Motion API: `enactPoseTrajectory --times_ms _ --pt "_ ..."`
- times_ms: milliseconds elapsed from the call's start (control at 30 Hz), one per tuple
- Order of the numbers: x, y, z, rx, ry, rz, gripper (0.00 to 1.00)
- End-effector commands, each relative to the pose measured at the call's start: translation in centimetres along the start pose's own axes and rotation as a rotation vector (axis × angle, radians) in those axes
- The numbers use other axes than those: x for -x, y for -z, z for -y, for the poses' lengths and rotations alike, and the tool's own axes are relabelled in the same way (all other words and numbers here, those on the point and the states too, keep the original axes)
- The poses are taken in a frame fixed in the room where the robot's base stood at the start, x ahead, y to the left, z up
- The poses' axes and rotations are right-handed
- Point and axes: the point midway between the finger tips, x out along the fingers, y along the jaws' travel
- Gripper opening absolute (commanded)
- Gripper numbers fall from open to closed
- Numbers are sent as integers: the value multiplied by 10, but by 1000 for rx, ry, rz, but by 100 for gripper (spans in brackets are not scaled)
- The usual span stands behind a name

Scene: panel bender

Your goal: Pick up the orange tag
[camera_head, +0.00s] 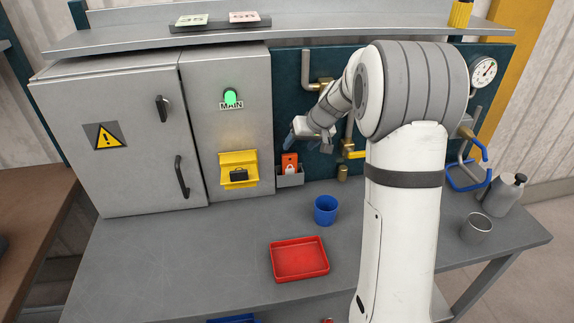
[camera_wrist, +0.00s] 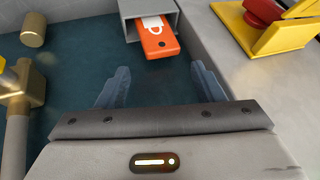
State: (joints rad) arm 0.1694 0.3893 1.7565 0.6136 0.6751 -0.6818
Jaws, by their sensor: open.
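The orange tag (camera_head: 290,163) stands upright in a small grey holder (camera_head: 290,180) on the panel, right of the grey cabinet. In the wrist view the tag (camera_wrist: 158,40), with a white padlock picture, sticks out of the holder (camera_wrist: 131,10). My gripper (camera_head: 290,138) is just above the tag in the head view. In the wrist view its two fingers (camera_wrist: 162,85) are spread apart and empty. The tag lies ahead of the fingertips, roughly between their lines, and is not touched.
A yellow box (camera_head: 239,182) with a black lock is left of the holder; its red and yellow part (camera_wrist: 285,25) shows in the wrist view. Brass pipe fittings (camera_wrist: 25,80) are close on the other side. A blue cup (camera_head: 325,210) and red tray (camera_head: 300,260) stand on the bench below.

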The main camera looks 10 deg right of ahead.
Motion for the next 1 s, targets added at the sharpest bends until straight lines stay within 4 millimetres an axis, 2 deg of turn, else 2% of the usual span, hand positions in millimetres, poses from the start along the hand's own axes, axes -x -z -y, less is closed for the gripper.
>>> enactPoseTrajectory --times_ms 400,533,733,1000 --pt "-53 -4 2 -2 -1 3 61" --pt "-60 -4 2 0 -1 2 61" --pt "-61 -4 2 -1 -2 1 61" --pt "-61 -4 1 -1 -2 1 39"
